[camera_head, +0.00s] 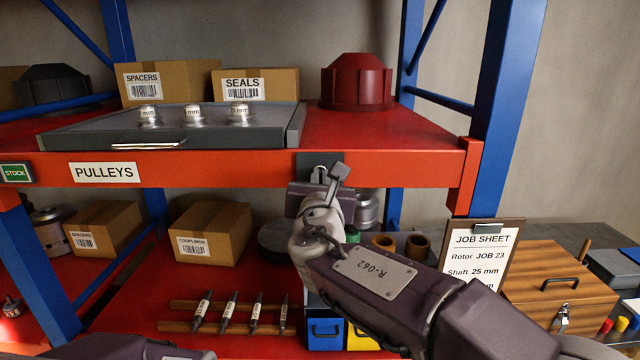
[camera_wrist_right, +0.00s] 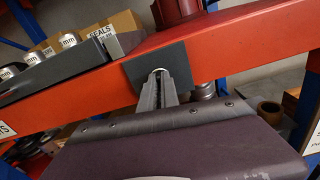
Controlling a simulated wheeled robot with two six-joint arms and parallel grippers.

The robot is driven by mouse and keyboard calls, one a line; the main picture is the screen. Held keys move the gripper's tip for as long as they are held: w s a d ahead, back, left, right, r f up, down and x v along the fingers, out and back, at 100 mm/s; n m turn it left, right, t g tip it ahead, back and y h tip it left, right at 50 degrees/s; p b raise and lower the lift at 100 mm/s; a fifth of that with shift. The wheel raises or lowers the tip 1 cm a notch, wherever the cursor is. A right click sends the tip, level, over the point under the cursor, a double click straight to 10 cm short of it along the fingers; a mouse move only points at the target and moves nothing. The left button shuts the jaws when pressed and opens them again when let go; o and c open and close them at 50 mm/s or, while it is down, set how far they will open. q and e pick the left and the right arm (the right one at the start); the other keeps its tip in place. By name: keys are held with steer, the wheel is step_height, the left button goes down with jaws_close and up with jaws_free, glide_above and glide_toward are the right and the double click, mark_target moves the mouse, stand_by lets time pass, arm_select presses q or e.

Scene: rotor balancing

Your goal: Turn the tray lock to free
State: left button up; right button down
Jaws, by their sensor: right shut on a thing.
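The tray lock is a dark plate (camera_head: 309,160) on the front of the red shelf beam, right of the grey tray (camera_head: 75,140). The same lock plate (camera_wrist_right: 179,60) shows in the right wrist view, with a small bright rounded part at the fingertips. My right gripper (camera_head: 320,178) reaches up to the lock from below right. In the right wrist view its fingers (camera_wrist_right: 158,86) are together, shut on the lock's knob. The fingers mostly cover the knob, so I cannot tell its setting. My left gripper is out of view; only a piece of my left arm shows at the bottom left.
Three silver pulleys (camera_head: 193,114) stand on the tray. A red housing (camera_head: 356,82) sits behind on the shelf. A blue post (camera_head: 500,100) rises to the right. A job sheet (camera_head: 480,262) and wooden box (camera_head: 560,285) stand at lower right.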

steer(key=shift+d+f+m+b, duration=0.1)
steer(key=shift+f+m+b, duration=0.05)
steer(key=shift+m+b, duration=3.5)
steer(key=shift+f+m+b, duration=0.1)
steer(key=shift+m+b, duration=2.55)
steer(key=shift+m, duration=2)
steer(key=c, duration=1.6)
jaws_free()
steer(key=shift+s+d+r, duration=0.1)
steer(key=shift+s, duration=0.05)
steer(key=s+b, duration=0.3)
steer(key=s, duration=0.6)
